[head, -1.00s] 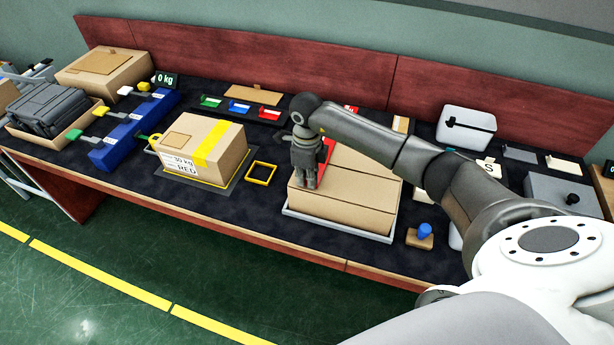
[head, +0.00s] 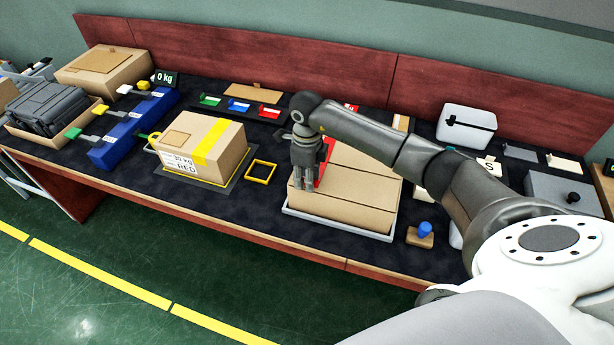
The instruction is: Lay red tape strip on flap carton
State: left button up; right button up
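The brown flap carton (head: 345,207) sits in a shallow grey tray (head: 335,230) right of the table's middle, its top seam running lengthwise. My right gripper (head: 304,188) points down at the left part of the carton's top, its fingertips at or just above the surface. The red tape strip (head: 324,163) shows just right of the fingers, over the carton top, partly hidden by the gripper. Whether the fingers grip the strip, and whether it lies flat, I cannot tell. My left gripper is not in view.
Left of the carton are a yellow square frame (head: 261,172) and a carton with yellow tape (head: 227,152). Small green, blue and red holders (head: 240,105) stand behind. A blue-knobbed stamp (head: 423,232) is to the right. My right arm covers the back right area.

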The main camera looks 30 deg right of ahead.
notch_tip(320, 180, up, 12)
jog(key=shift+f, duration=0.15)
dwell(0.6)
